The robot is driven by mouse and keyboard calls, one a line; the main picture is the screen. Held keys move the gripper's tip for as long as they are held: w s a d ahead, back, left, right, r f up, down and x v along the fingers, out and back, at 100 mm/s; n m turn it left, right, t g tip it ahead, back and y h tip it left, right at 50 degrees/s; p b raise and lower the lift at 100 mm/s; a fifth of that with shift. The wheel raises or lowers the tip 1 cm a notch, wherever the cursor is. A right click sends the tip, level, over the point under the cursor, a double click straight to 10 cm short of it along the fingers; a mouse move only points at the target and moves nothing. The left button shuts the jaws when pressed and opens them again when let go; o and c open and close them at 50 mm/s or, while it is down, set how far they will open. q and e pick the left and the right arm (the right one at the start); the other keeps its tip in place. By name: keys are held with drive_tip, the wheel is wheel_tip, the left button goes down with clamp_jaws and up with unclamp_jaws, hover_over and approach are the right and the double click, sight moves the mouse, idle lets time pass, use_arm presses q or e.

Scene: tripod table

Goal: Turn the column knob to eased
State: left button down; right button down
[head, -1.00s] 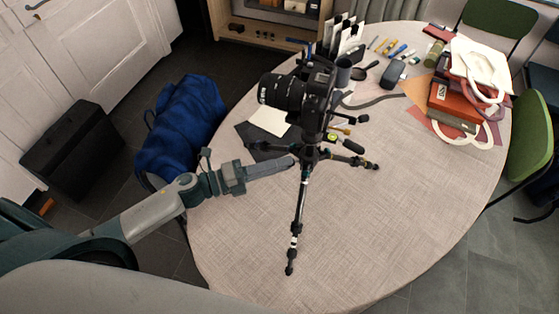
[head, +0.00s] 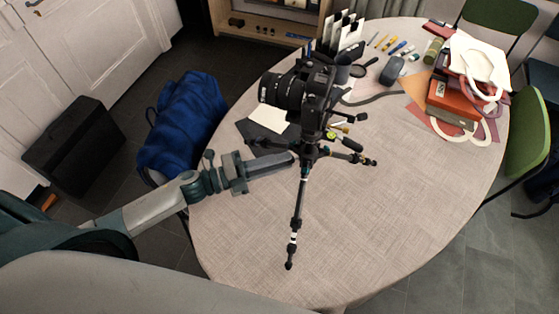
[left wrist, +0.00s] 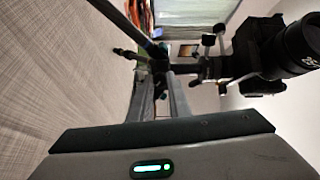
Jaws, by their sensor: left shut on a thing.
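The black tripod (head: 297,215) stands upright on the table (head: 390,205), its legs spread, with a black camera (head: 318,88) on top. It shows sideways in the left wrist view, with the camera (left wrist: 262,52) at the right. My left gripper (head: 293,158) reaches in from the left, its fingertips at the tripod's column just above where the legs meet. In the left wrist view its fingers (left wrist: 164,66) close in at that spot. It is shut on the column knob, which the fingers mostly hide. No knob marking is readable. My right gripper is not in view.
A pan handle (head: 347,144) sticks out right of the column. Dark and white sheets (head: 268,119) lie behind the gripper. The table's front right is clear.

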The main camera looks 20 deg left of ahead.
use_arm(q)
drive_tip(key=c, duration=1.6)
unclamp_jaws()
drive_tip(key=shift+c, duration=0.2)
drive_tip(key=shift+a, duration=0.1)
drive_tip(key=b+v, duration=0.6)
drive_tip(key=v, duration=1.1)
drive_tip(key=shift+s, duration=0.15)
drive_tip(key=shift+a, duration=0.15)
